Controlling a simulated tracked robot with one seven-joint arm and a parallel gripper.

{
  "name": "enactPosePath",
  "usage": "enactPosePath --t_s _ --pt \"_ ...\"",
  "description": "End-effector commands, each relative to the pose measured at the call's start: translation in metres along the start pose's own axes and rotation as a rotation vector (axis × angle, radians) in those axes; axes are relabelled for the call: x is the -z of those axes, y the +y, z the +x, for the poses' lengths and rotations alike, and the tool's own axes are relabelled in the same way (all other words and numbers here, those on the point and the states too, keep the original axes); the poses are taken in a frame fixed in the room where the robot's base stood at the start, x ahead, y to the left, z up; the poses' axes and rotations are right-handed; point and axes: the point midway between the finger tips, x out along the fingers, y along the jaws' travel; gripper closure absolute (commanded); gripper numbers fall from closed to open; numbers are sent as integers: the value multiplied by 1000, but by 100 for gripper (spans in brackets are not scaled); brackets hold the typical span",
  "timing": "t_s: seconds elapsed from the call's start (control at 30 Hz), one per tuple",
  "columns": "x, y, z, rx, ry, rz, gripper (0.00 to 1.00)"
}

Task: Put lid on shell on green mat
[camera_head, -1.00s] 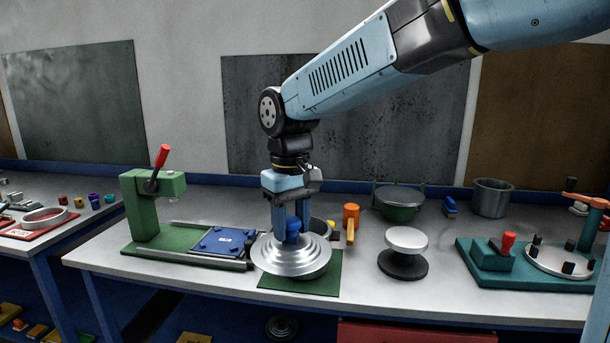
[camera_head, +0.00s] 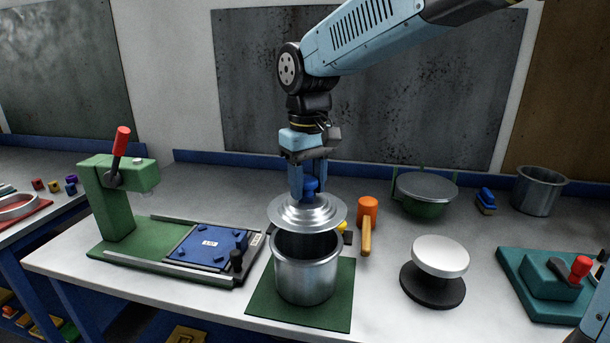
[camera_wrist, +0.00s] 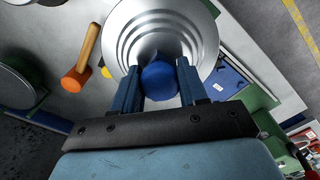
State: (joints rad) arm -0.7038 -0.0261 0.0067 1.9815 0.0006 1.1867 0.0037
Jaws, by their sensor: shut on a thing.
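The silver stepped lid (camera_head: 286,214) has a blue knob (camera_head: 310,186). My gripper (camera_head: 308,184) is shut on that knob and holds the lid roughly level. The shell (camera_head: 306,280), an open metal pot, stands upright on the green mat (camera_head: 263,308). The lid is above the shell and a little toward its back; the dark opening shows below the lid's near edge. In the wrist view, the lid (camera_wrist: 140,40) and the blue knob (camera_wrist: 159,80) sit between my fingers, and the lid hides the shell.
An orange-headed mallet (camera_head: 367,212) lies right of the lid. A white-topped round stand (camera_head: 440,257) is further right. A green press (camera_head: 112,200) with a blue plate (camera_head: 205,247) stands at left. A green lidded pot (camera_head: 425,195) and a grey pot (camera_head: 538,190) stand behind.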

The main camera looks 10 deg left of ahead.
Motion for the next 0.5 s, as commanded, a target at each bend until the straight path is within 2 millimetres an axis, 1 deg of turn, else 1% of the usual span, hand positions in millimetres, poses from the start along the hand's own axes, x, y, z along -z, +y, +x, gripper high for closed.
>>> enactPosePath --t_s 0.3,0.5 --pt "0 -9 0 0 0 -18 90" --pt "-1 -10 3 0 -3 -14 90"
